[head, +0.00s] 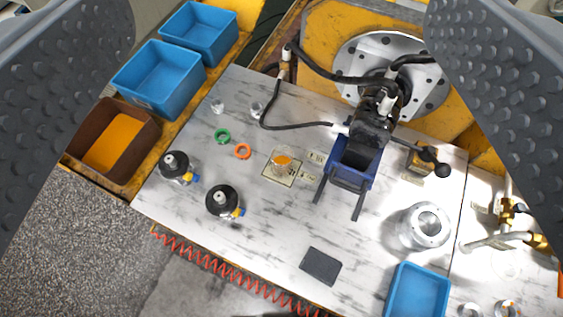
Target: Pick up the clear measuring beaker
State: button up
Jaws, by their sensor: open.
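A metal cylinder (424,227) and blue bin (418,292) are lower right.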

jog(key=w+d+f+n+h+b, duration=0.1)
jog(key=w+d+f, duration=0.3)
jog(key=w+f, duration=0.4)
jog(key=w+d+f+n, duration=0.1)
jog(key=w+d+f, duration=0.4)
jog(key=f, duration=0.5)
jog(key=w+d+f+n+h+b, duration=0.1)
jog(key=w+d+f, duration=0.2)
jog(key=w+f, duration=0.55)
jog(key=n+g+y+b, duration=0.1)
jog(key=n+g+y, duration=0.2)
jog(key=g+y, duration=0.35)
send_near(277, 158)
jog(key=shift+t+y, duration=0.75)
jog(key=shift+y, duration=0.1)
jog(key=w+f+b, duration=0.1)
jog(key=w+a+f+b, duration=0.1)
jog(key=w+f+b, duration=0.1)
jog(key=w+a+f+b, duration=0.1)
jog(key=f, duration=0.1)
jog(key=shift+w+b, duration=0.25)
jog(key=shift+b, duration=0.05)
jog(key=c, duration=1.1)
